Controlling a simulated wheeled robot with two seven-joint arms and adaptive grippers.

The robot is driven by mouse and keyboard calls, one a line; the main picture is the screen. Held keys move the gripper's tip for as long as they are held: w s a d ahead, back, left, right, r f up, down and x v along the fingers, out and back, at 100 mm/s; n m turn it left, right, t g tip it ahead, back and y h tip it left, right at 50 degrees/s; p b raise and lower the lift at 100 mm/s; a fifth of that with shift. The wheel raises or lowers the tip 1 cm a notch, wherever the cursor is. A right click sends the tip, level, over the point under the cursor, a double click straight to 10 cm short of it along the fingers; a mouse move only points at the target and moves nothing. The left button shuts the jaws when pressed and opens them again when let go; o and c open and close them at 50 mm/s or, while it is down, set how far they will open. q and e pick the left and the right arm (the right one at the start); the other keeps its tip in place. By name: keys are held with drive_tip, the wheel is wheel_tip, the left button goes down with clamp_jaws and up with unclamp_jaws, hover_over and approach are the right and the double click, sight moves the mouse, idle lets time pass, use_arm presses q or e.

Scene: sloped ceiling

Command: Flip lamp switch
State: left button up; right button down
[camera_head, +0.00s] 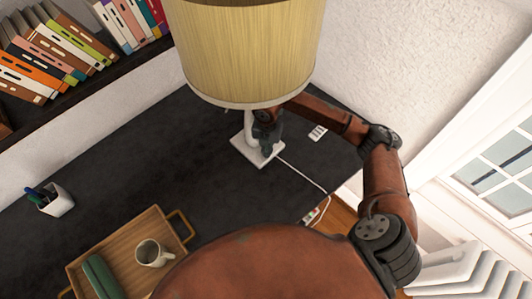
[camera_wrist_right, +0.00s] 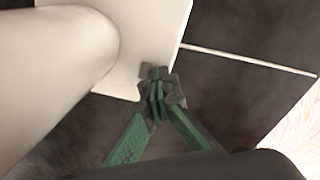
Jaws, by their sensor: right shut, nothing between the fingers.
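The lamp has a yellow drum shade (camera_head: 252,50) and a square white base (camera_head: 245,148) on the dark desk. In the right wrist view its white base (camera_wrist_right: 160,25) and rounded white body (camera_wrist_right: 50,70) fill the upper left. My right gripper (camera_head: 265,147) is under the shade, beside the lamp's body and over the base. In the right wrist view its green fingers (camera_wrist_right: 154,78) are shut and empty at the base's edge. A small grey-brown patch, perhaps the switch (camera_wrist_right: 148,68), shows at the fingertips; I cannot tell whether they touch. My left gripper is out of view.
A white cord (camera_head: 305,178) runs from the base to a power strip (camera_head: 311,215). A wooden tray (camera_head: 118,246) with a mug (camera_head: 152,254) and a pen cup (camera_head: 50,200) stand on the desk (camera_head: 150,150). A bookshelf is at upper left, a window at right.

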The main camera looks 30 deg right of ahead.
drive_tip(key=shift+s, duration=0.1)
drive_tip(key=shift+r+p, duration=2.5)
drive_tip(key=shift+r, duration=0.95)
